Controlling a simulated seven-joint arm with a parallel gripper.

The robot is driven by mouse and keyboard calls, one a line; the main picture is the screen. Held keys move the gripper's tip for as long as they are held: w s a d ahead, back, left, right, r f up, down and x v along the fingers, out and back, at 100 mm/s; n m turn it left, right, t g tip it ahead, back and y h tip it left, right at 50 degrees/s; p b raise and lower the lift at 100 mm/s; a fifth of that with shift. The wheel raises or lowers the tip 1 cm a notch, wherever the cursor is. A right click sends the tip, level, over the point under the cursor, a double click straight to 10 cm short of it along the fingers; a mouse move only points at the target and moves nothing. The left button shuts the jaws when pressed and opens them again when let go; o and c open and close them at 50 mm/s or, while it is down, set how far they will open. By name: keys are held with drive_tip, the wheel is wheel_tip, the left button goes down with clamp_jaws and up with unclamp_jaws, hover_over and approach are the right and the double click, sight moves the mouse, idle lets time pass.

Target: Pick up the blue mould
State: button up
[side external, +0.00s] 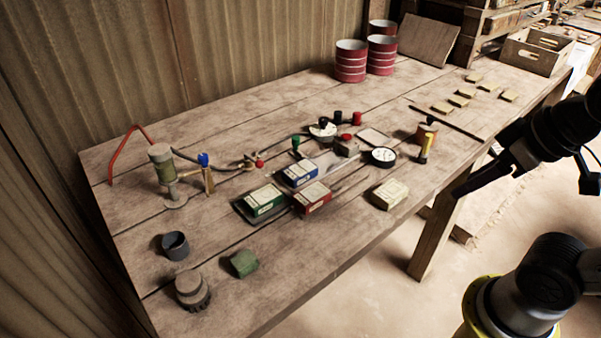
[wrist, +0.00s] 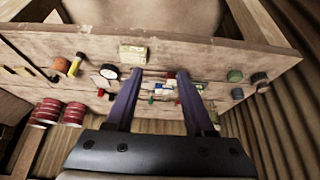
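The blue mould (side external: 300,173) is a small blue box with a white label. My gripper (side external: 461,190) is off the table's front right edge, well apart from the mould. In the wrist view my gripper (wrist: 160,75) is open, with nothing held between its two dark fingers.
A cream box (side external: 390,194) lies near the front edge. A black round gauge (side external: 383,156), a yellow-handled tool (side external: 425,147) and several small knobs surround the boxes. A hand press (side external: 165,172), a dark cup (side external: 175,246) and a green block (side external: 244,263) stand left. Red tins (side external: 351,62) stand behind.

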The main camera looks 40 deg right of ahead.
drive_tip(key=o, duration=0.7)
drive_tip(key=shift+c, duration=0.2)
